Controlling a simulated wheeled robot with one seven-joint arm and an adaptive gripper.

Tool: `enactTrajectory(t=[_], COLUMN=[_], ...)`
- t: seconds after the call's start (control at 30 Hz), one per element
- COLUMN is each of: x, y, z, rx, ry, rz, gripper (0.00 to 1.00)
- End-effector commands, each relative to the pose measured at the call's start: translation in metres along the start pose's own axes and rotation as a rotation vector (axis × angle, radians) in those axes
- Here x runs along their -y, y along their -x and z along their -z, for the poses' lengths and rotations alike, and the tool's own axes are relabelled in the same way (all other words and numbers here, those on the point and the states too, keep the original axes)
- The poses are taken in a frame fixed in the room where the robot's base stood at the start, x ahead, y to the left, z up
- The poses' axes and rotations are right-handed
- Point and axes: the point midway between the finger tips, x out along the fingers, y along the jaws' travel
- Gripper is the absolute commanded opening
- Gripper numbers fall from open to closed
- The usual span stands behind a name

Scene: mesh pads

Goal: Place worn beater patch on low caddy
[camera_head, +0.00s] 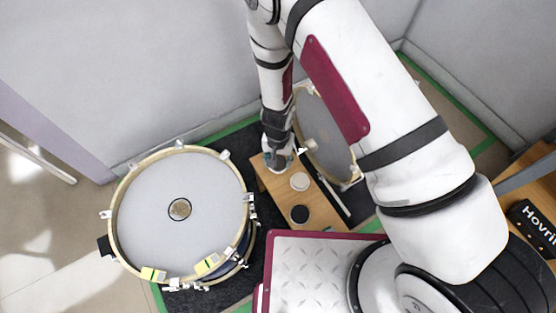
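A round, brownish worn patch (180,209) with a dark ring around it lies at the middle of the grey head of the drum (145,235) on the left. The low wooden caddy (322,213) stands to the right of this drum. A pale disc (300,181) and a black disc (299,214) lie on the caddy. My gripper (278,166) points down at the far left end of the caddy. Its fingers are small and partly hidden, so I cannot tell whether they are open or hold something.
A second drum (325,115) stands tilted behind the caddy, partly hidden by my arm, with a small pale round spot on its head. Yellow pieces (207,264) sit on the left drum's near rim. A dark mat (237,149) with green edging lies below. Grey walls close the back.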

Motion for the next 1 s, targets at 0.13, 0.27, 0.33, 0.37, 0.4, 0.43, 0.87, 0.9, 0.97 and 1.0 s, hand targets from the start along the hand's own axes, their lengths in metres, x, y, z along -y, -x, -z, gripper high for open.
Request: enactTrajectory(t=[0.13, 0.27, 0.33, 0.37, 0.4, 0.43, 0.87, 0.9, 0.97, 1.0], x=[0.006, 0.008, 0.007, 0.007, 0.007, 0.007, 0.007, 0.007, 0.007, 0.007], y=[-0.003, -0.005, -0.012, -0.016, -0.022, -0.027, -0.039, -0.04, -0.04, -0.039], z=[0.017, 0.021, 0.021, 0.021, 0.02, 0.02, 0.02, 0.02, 0.02, 0.02], rx=[-0.001, 0.001, 0.001, 0.002, 0.002, 0.002, 0.001, 0.001, 0.001, 0.001], ry=[0.0, -0.001, -0.001, 0.0, 0.0, -0.002, -0.001, -0.001, -0.001, -0.001], rz=[-0.001, -0.001, -0.001, -0.001, -0.002, -0.002, -0.001, -0.001, -0.001, -0.001], gripper=[0.25, 0.25, 0.25, 0.25, 0.25, 0.25, 0.25, 0.48, 0.62, 0.66])
